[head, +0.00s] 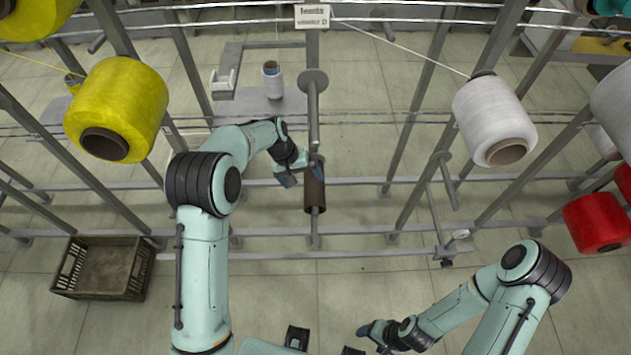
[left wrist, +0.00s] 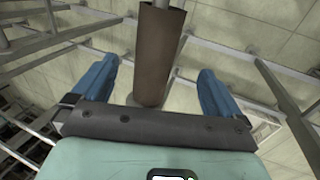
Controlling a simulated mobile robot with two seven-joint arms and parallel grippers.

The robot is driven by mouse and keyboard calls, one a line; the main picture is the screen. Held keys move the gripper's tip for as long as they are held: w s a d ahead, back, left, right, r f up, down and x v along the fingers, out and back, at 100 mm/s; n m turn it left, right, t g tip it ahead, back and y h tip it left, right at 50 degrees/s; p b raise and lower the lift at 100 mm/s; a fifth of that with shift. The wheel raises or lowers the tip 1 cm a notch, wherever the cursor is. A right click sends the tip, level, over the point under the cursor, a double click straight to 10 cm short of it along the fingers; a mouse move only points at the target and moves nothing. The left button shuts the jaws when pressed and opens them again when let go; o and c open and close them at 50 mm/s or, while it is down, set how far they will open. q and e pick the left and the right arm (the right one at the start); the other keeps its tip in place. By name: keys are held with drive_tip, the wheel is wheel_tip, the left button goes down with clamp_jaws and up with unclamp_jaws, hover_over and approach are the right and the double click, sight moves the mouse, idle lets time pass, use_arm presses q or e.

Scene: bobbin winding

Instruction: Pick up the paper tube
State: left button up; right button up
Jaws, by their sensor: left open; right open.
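The paper tube (head: 314,190) is a plain brown tube on a vertical grey spindle in the middle of the head view. My left gripper (head: 303,179) is open at the tube, with one blue finger to its left and the other close to its right side. In the left wrist view, the tube (left wrist: 157,50) stands between the two spread blue fingers of my left gripper (left wrist: 160,72), with visible gaps on both sides. My right gripper (head: 375,335) is low in the head view, away from the tube, and its fingers are hard to make out.
Metal rack bars surround the spindle. A yellow spool (head: 118,105) hangs left, a white spool (head: 492,115) and a red spool (head: 597,222) right. A small bobbin (head: 272,80) stands on a grey shelf behind. An empty-looking crate (head: 103,268) sits on the floor at left.

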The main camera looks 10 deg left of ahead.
sight(310, 190)
use_arm(q)
drive_tip(key=x, duration=0.5)
drive_tip(key=shift+d+p+x, duration=0.15)
drive_tip(key=shift+x, duration=1.2)
drive_tip(key=shift+d+p+x, duration=0.1)
drive_tip(key=shift+p+x, duration=0.05)
drive_tip(key=shift+x, duration=1.25)
drive_tip(key=shift+r, duration=0.15)
drive_tip(key=c, duration=1)
